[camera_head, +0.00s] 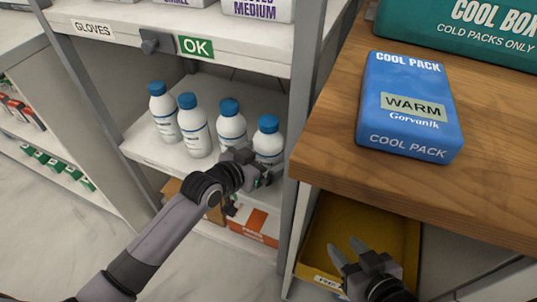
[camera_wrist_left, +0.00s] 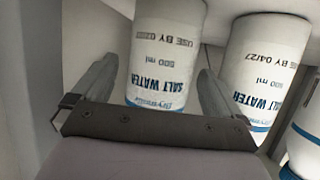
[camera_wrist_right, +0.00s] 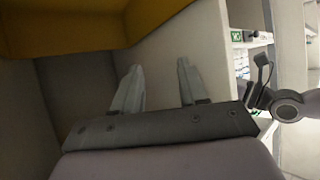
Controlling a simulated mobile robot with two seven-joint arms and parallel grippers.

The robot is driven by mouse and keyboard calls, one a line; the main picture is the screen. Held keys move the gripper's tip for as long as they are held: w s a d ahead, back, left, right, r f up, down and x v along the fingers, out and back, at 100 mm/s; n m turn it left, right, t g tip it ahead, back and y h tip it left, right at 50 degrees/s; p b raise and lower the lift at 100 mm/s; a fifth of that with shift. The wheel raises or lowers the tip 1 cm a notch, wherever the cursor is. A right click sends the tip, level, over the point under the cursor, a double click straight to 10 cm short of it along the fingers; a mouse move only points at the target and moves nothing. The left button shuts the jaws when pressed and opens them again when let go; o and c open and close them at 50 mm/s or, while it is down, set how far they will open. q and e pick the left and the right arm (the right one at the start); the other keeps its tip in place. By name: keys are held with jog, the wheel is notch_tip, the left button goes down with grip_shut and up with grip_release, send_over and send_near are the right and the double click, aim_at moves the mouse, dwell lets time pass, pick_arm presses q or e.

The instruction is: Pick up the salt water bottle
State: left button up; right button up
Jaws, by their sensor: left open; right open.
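Several white salt water bottles with blue caps stand in a row on the middle shelf. The rightmost bottle (camera_head: 269,138) is partly hidden by my left gripper (camera_head: 262,172), which is at its lower front. In the left wrist view, a bottle labelled SALT WATER 500 ml (camera_wrist_left: 166,50) stands between the open fingers of my left gripper (camera_wrist_left: 160,75), with a gap to the right finger; contact at the left finger is unclear. A second bottle marked USE BY 04/27 (camera_wrist_left: 262,70) is just right of the fingers. My right gripper (camera_head: 346,250) is open and empty below the wooden counter.
The shelf (camera_head: 145,150) has a grey post (camera_head: 302,80) close right of the bottles. A blue cool pack (camera_head: 410,105) lies on the wooden counter (camera_head: 330,110). A yellow bin (camera_head: 345,215) is under the counter near my right gripper. An orange-and-white box (camera_head: 255,222) sits below.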

pick_arm(q)
jog(key=shift+x, duration=1.05)
jog(key=shift+w+d+f, duration=0.1)
jog(key=shift+w, duration=0.05)
jog(key=c, duration=1.4)
pick_arm(e)
jog(key=shift+w+a+r, duration=0.3)
jog(key=shift+r, duration=0.1)
